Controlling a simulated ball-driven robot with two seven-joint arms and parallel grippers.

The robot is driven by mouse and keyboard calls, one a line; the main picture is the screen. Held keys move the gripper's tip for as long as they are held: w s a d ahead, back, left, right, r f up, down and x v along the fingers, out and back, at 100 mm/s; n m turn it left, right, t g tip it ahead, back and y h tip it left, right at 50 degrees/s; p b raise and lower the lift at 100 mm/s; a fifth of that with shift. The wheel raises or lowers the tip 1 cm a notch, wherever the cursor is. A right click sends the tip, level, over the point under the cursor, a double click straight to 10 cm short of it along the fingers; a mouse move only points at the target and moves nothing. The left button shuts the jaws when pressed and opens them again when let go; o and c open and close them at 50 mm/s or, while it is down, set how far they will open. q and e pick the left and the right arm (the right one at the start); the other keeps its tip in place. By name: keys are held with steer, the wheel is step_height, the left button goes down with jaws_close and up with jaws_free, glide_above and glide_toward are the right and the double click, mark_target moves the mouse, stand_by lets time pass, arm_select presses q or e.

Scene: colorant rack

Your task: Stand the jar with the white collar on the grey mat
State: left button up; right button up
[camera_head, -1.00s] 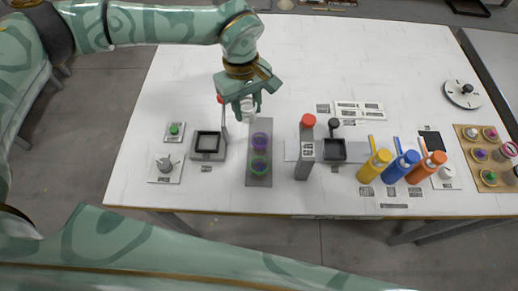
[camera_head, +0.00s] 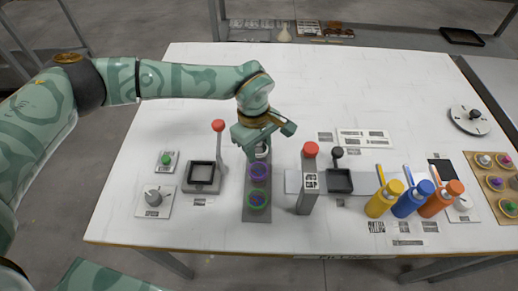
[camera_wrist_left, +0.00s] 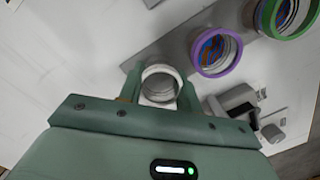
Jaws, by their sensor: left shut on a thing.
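The clear jar with the white collar (camera_head: 262,152) is between the fingers of my left gripper (camera_head: 262,146). In the left wrist view the gripper (camera_wrist_left: 160,92) is shut on this jar (camera_wrist_left: 160,84), its collar round and facing the camera. The long grey mat (camera_head: 257,214) carries a jar with a purple collar (camera_head: 258,171) and one with a green collar (camera_head: 257,199). The held jar is at the mat's far end, beyond the purple one. I cannot tell whether its base touches the mat. My right gripper is out of view.
A red-knobbed lever (camera_head: 219,126) beside a square black-and-grey tray (camera_head: 202,177) stands left of the mat. A grey post with a red top (camera_head: 310,150) stands close on the right. Yellow, blue and orange bottles (camera_head: 412,200) are farther right.

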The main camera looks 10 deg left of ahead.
arm_select(q)
steer(key=o, duration=1)
steer(key=shift+f, duration=0.1)
steer(key=shift+r, duration=0.35)
step_height(320, 180, up, 12)
steer(key=a+p, duration=0.1)
steer(key=p, duration=0.2)
steer(key=shift+w+a+f, duration=0.15)
steer(key=shift+w+f, duration=0.1)
steer(key=shift+w, duration=0.15)
